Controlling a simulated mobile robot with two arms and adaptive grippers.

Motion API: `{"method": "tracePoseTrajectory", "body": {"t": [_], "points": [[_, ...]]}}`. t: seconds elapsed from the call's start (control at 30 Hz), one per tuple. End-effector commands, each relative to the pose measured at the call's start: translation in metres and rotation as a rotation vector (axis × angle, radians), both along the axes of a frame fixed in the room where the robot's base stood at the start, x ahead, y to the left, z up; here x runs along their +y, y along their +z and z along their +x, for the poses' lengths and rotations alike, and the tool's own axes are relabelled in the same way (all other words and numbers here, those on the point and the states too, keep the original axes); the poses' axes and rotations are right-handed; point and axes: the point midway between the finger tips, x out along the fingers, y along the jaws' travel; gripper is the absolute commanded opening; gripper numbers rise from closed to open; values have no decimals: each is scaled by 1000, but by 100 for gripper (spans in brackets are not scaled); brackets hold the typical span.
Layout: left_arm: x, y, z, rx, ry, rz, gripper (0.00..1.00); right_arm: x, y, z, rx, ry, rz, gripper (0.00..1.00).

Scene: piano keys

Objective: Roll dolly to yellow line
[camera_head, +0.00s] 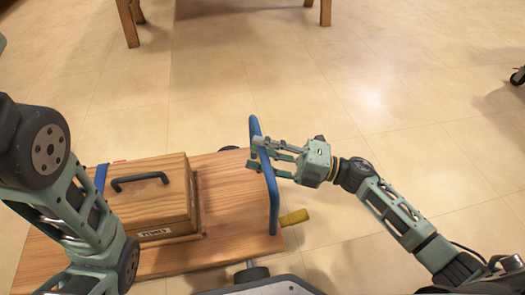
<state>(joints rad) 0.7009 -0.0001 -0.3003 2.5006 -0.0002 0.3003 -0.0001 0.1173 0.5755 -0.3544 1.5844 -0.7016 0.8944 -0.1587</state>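The dolly is a flat wooden platform (225,178) low on the floor, with an upright blue handle bar (271,190) along its right side. A wooden box (150,195) with a black handle and a small label rests on it. My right gripper (266,158) is at the upper part of the blue bar. Its fingers look spread apart and overlap the bar; I cannot tell whether they touch it. My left arm comes in from the left and covers part of the platform; its gripper is not visible. No yellow line shows.
A yellow grip (293,217) sticks out at the platform's right side. Wooden furniture legs (127,22) stand at the top, and a black caster (518,77) is at the right edge. The tiled floor (340,65) between them is clear.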

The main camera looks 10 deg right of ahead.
Motion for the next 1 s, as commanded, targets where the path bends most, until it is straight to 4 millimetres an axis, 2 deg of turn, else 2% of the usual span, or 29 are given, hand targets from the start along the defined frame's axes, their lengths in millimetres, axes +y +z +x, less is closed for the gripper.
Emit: {"method": "tracePoseTrajectory", "body": {"t": [0.13,0.53,1.0], "points": [[0,0,0,0,0,0,32,0,0,0,0,0,0,36],[0,0,0,0,0,1,32,0,0,0,0,0,-1,0],[0,1,0,1,1,1,32,0,-1,0,-1,-1,-3,0]]}}
